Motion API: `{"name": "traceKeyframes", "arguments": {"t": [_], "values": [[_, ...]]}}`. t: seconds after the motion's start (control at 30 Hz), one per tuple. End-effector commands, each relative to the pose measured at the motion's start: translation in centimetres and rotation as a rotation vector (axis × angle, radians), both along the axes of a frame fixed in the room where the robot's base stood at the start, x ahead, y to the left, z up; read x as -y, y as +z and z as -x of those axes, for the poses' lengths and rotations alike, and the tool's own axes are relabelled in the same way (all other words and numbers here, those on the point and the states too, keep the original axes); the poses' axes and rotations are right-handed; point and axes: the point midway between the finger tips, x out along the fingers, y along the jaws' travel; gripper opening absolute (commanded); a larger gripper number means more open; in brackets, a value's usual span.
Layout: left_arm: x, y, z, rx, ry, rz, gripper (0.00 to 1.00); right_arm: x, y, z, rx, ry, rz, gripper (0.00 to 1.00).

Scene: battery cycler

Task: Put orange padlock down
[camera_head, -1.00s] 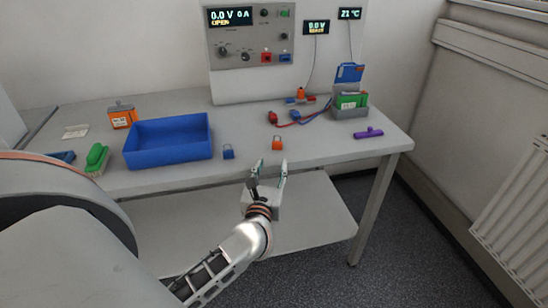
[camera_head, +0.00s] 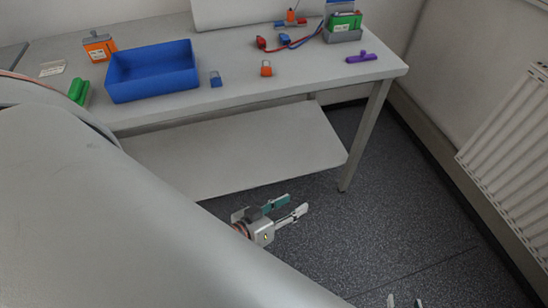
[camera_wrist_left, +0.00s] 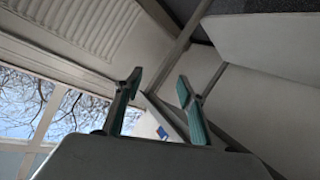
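The orange padlock (camera_head: 266,69) sits on the grey tabletop near its front edge, to the right of a blue padlock (camera_head: 215,79). No gripper touches it. My left gripper (camera_head: 297,204) is open and empty, off the table and lower in the picture than the padlock, over the dark floor. In the left wrist view its two fingers (camera_wrist_left: 159,80) are apart with nothing between them. The two fingertips of my right gripper (camera_head: 404,301) just show at the bottom edge of the head view, spread apart; the rest of it is cut off.
A blue bin (camera_head: 153,85) stands left of the padlocks. A purple object (camera_head: 361,57) lies at the table's right end, below a grey holder (camera_head: 343,36) with a green battery. Red and blue cable clips (camera_head: 284,38) lie behind. A lower shelf (camera_head: 235,150) is empty.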

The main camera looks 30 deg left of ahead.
Motion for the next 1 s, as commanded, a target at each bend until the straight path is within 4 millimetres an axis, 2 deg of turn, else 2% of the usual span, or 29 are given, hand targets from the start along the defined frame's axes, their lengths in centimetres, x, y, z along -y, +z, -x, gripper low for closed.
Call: {"name": "traceKeyframes", "arguments": {"t": [0.03,0.1,0.23,0.37,0.9,0.93,0.97,1.0], "values": [[-0.1,-2.2,1.8,-0.037,-0.05,-0.144,0.4,0.0,0.0,0.0,0.0,0.0,0.0,0.4],[-0.6,-4.5,3.6,-0.075,-0.113,-0.314,0.4,0.0,0.0,0.0,0.0,0.0,0.0,0.4],[-1.4,-6.8,5.6,-0.118,-0.182,-0.493,0.4,0.0,0.0,0.0,-0.001,0.0,0.0,0.4],[-1.6,-7.3,6.0,-0.126,-0.199,-0.537,0.4,0.0,0.0,0.0,-0.001,0.0,0.0,0.4],[-1.6,-7.2,5.9,-0.124,-0.196,-0.529,0.4,0.0,-0.1,0.0,-0.001,0.0,0.0,0.4],[-1.6,-7.2,5.9,-0.124,-0.196,-0.529,0.37,0.0,-0.1,0.0,-0.001,0.0,0.0,0.37],[-1.6,-7.2,5.9,-0.124,-0.196,-0.529,0.29,0.0,-0.1,0.0,-0.001,0.0,0.0,0.3],[-1.6,-7.2,5.9,-0.124,-0.196,-0.529,0.28,0.0,-0.1,0.0,-0.001,0.0,0.0,0.28]]}}
